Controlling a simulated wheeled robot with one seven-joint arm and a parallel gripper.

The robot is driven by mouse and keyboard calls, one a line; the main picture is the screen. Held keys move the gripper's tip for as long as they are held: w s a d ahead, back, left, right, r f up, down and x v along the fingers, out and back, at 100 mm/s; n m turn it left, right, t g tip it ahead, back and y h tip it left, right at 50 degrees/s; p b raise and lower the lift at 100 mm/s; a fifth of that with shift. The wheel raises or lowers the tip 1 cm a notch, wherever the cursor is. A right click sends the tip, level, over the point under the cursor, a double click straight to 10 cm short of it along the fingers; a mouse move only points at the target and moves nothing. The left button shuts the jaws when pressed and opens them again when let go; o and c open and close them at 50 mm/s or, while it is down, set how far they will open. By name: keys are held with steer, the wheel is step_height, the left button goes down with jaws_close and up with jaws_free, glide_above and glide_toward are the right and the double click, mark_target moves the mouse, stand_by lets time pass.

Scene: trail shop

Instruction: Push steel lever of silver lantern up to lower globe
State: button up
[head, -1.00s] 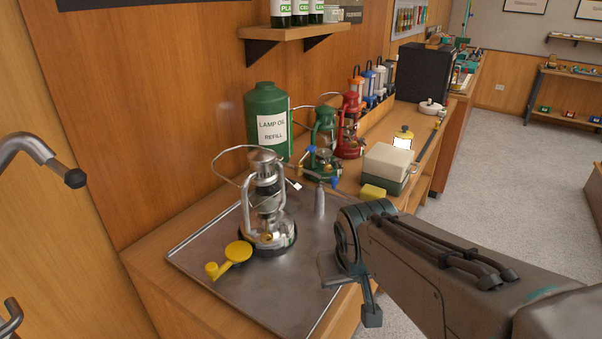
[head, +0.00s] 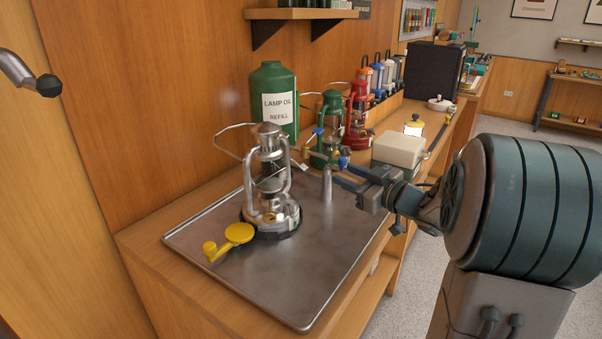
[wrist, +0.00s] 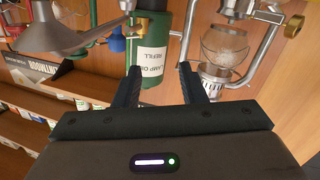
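The silver lantern (head: 268,205) stands upright on the metal tray (head: 300,292), with its clear globe inside the side tubes. A thin steel piece with a pale tip (head: 303,166), possibly the lever, sticks out at its right side. My gripper (head: 342,172) is right of the lantern and apart from it, fingers pointing left. In the wrist view, which is upside down, the two fingers (wrist: 158,70) are spread with nothing between them. The lantern (wrist: 222,48) shows there right of the fingers. I cannot make out the lever clearly there.
A grey cylinder (head: 327,186) stands on the tray close to my gripper. A yellow round-topped piece (head: 238,234) lies left of the lantern. Behind are a green oil canister (head: 273,85), a green lantern (head: 331,110), a red lantern (head: 357,118) and a pale box (head: 399,150). The tray's front is clear.

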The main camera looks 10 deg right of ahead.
mark_target(304, 168)
steer(key=w+a, duration=0.3)
steer(key=w+a+y, duration=0.1)
steer(key=w+a, duration=0.2)
steer(key=w+a+f+n+g+y, duration=0.1)
steer(key=w+a, duration=0.2)
steer(key=shift+w, duration=0.2)
stand_by(0.3)
jaws_close()
